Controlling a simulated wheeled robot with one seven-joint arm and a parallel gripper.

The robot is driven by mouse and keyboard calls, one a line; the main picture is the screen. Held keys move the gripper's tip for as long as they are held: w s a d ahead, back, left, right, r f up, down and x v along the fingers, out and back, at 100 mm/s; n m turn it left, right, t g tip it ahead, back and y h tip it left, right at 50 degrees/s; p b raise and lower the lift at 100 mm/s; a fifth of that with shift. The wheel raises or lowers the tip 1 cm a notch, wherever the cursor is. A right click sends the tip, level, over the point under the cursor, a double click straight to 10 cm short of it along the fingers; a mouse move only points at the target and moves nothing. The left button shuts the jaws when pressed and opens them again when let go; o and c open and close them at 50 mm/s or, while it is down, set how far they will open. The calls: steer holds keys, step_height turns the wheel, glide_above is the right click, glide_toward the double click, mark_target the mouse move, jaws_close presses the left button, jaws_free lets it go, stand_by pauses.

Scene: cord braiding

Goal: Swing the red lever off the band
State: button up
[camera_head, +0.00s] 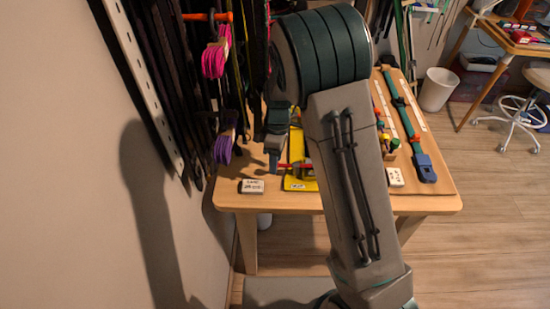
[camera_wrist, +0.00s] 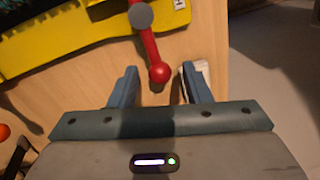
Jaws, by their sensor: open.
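The red lever (camera_wrist: 148,45) shows in the wrist view with a round red knob at its near end and a grey round pivot at its far end. It crosses the edge of a yellow base (camera_wrist: 75,40). My gripper (camera_wrist: 158,78) is open, with one blue-grey finger on each side of the knob and a gap to both. In the head view the red lever (camera_head: 281,166) is a small red bar beside my gripper (camera_head: 273,168), and the yellow base (camera_head: 297,183) is partly hidden by my arm. I cannot make out the band.
The wooden table (camera_head: 440,205) also holds a white label block (camera_head: 251,186), a second white block (camera_head: 396,177) and a long blue-green tool (camera_head: 425,168). Pink (camera_head: 215,58) and purple (camera_head: 223,150) cord bundles hang at the left wall. A white bin (camera_head: 438,90) stands behind on the floor.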

steer(key=shift+c, duration=0.3)
jaws_close()
steer(key=shift+s, duration=0.1)
steer(key=n, duration=0.1)
steer(key=s+n+b, duration=0.1)
steer(key=n, duration=0.1)
steer(key=shift+s+h, duration=0.3)
steer(key=n, duration=0.1)
steer(key=s+n, duration=0.1)
steer(key=n, duration=0.2)
steer(key=shift+s+d+h+b, duration=0.3)
steer(key=shift+s+d, duration=0.05)
steer(key=shift+d, duration=0.05)
steer(key=n, duration=0.1)
steer(key=s+d+n+p, duration=0.1)
steer(key=n, duration=0.1)
steer(key=shift+s+r+n+t+h, duration=0.15)
steer(key=shift+s+n+t+h, duration=0.05)
steer(key=shift+n+t+h, duration=0.1)
steer(key=shift+s+d+n+p, duration=0.2)
steer(key=shift+d+n+p, duration=0.2)
steer(key=shift+n, duration=0.45)
steer(key=shift+s+d+n+p, duration=0.2)
steer(key=shift+d+n+p, duration=0.15)
steer(key=shift+n, duration=0.5)
